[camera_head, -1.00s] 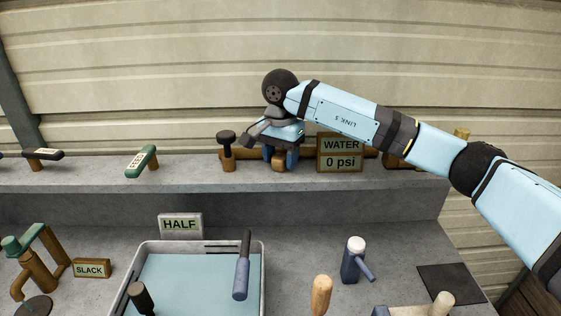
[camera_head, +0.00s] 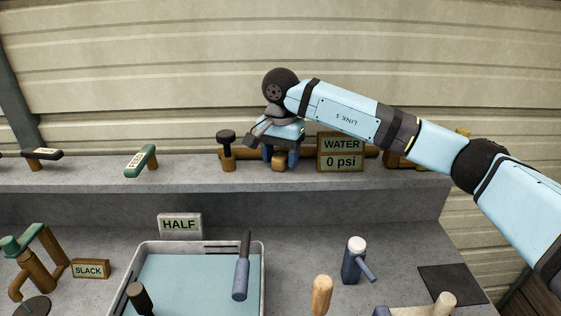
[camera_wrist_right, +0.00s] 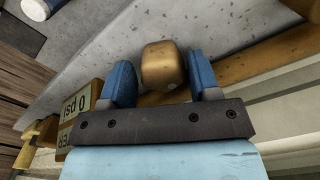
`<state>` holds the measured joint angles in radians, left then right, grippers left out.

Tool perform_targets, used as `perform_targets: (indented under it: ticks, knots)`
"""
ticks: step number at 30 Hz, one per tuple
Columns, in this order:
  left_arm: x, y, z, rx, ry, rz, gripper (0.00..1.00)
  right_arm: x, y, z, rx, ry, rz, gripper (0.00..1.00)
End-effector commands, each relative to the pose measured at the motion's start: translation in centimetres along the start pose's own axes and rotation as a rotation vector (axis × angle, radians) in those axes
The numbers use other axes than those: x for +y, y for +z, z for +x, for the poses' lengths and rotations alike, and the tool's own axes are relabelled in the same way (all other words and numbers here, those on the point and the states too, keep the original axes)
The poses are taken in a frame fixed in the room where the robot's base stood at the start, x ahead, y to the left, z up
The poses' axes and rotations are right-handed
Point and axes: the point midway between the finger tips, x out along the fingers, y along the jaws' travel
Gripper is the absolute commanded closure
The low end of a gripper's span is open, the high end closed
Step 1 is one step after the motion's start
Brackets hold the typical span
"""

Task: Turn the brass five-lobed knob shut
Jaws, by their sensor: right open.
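The brass knob (camera_head: 278,163) sits on the back ledge, just left of a sign (camera_head: 341,152) that reads WATER 0 psi. In the right wrist view the knob (camera_wrist_right: 163,66) looks like a rounded brass block; I cannot make out its separate lobes. My right gripper (camera_head: 280,157) is above it, pointing down, with its blue fingers apart. In the wrist view the right gripper (camera_wrist_right: 164,85) has one finger on each side of the knob, with visible gaps. My left gripper is not in view.
A dark-topped tap (camera_head: 227,150) stands left of the knob on a brass pipe. A green-handled lever (camera_head: 142,161) is farther left on the ledge. Below are a grey basin (camera_head: 258,290) of water, a HALF sign (camera_head: 180,225) and a blue tap (camera_head: 353,260).

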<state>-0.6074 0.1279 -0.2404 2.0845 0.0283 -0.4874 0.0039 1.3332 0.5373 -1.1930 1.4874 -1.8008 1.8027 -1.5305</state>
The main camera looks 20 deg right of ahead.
Motion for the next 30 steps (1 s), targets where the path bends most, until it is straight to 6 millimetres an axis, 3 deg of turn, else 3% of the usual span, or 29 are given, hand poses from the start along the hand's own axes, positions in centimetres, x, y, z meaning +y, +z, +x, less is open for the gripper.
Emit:
perform_targets:
  ticks: [14,30]
  knots:
    - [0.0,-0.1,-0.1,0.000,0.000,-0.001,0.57,-0.1,0.0,-0.3,0.001,-0.005,0.000,0.36]
    - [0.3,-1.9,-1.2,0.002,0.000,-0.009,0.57,-0.1,0.0,-4.5,0.001,-0.004,0.000,0.36]
